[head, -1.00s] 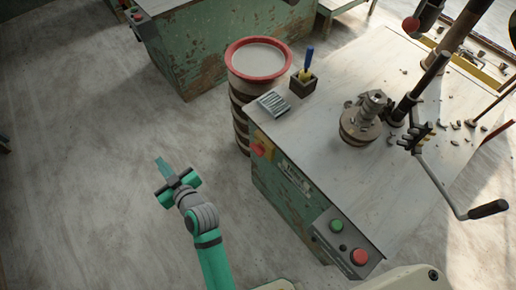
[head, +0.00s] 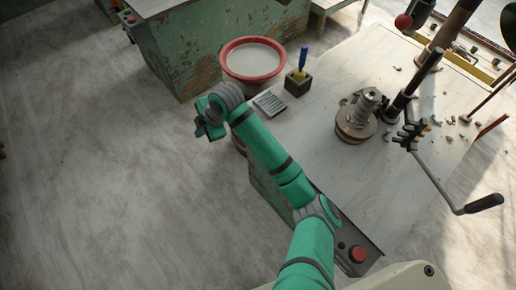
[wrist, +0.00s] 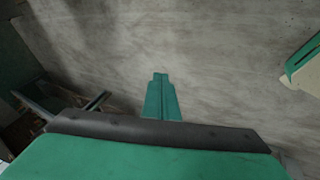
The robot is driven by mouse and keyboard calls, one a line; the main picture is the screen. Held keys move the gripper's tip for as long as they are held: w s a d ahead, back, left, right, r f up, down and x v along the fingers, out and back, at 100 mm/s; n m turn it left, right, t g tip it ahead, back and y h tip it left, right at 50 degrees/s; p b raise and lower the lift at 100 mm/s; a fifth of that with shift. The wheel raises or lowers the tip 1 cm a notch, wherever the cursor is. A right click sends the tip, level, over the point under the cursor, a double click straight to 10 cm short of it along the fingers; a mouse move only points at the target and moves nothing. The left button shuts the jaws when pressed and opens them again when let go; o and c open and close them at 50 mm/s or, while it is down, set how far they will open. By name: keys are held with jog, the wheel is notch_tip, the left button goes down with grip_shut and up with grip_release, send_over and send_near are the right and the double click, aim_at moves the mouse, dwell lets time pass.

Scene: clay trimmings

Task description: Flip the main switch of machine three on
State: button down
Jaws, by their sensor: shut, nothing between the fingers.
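The nearest machine (head: 262,188) has a green, worn body under a pale worktop. My arm crosses in front of its side, so its red-and-yellow switch is hidden now. No machine number is readable. My gripper (head: 203,128) is beside the machine's far left corner, left of the bucket and over the floor in the head view. In the wrist view its green fingers (wrist: 161,98) are together and empty, with only concrete floor beyond them. No switch shows in the wrist view.
A control box with a red button (head: 358,253) sits at the machine's near corner. A red-rimmed bucket (head: 229,57) stands close to my gripper. A holder with a blue-handled tool (head: 298,83) is on the worktop. Another green machine (head: 190,60) stands behind. Floor at left is clear.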

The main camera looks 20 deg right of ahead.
jog(key=s+d+n+g+h, duration=0.1)
jog(key=s+d+g+h, duration=0.1)
jog(key=d, duration=0.7)
jog(key=s+d+n+g+h, duration=0.1)
jog(key=s+d, duration=0.3)
jog(key=d, duration=0.6)
jog(key=shift+s+r+g+h, duration=0.25)
jog(key=shift+r+g+h, duration=0.25)
jog(key=shift+h, duration=0.2)
jog(key=shift+f, duration=0.15)
notch_tip(320, 180, down, 14)
jog(key=shift+r, duration=0.1)
jog(key=shift+w+d, duration=0.1)
jog(key=shift+w, duration=0.05)
